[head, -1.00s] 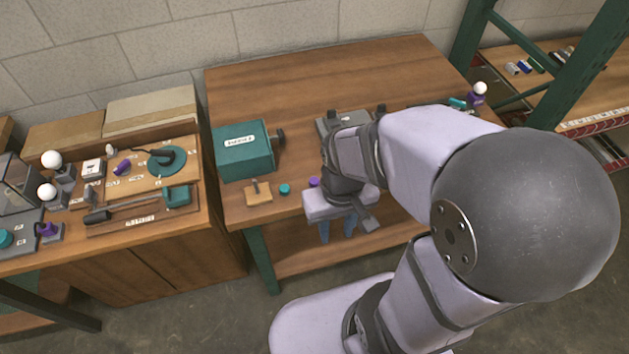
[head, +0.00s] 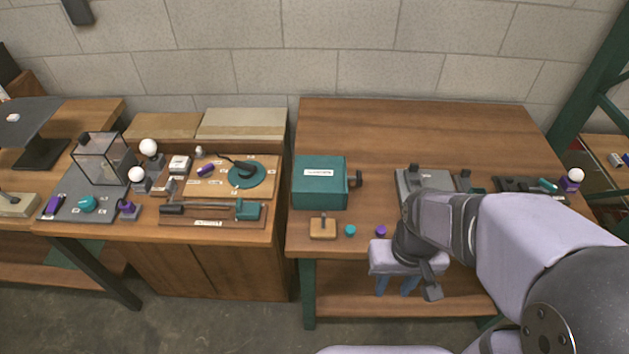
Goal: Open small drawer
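No part in the head view can be clearly made out as a small drawer. A teal box (head: 320,184) with a white label stands on the middle workbench, with a dark knob or crank (head: 355,179) on its right side. The cabinet (head: 190,268) under the left bench has plain wooden fronts. My gripper (head: 396,288) hangs in front of the middle bench's front edge, right of and nearer than the teal box. Its two blue fingers point down, apart, with nothing seen between them. My arm hides part of the bench's right side.
A small wooden block with a peg (head: 323,229), a teal disc (head: 350,230) and a purple disc (head: 381,230) lie near the front edge. A grey fixture (head: 424,181) stands behind my gripper. The left bench (head: 282,190) holds lamp parts. The middle bench's back is clear.

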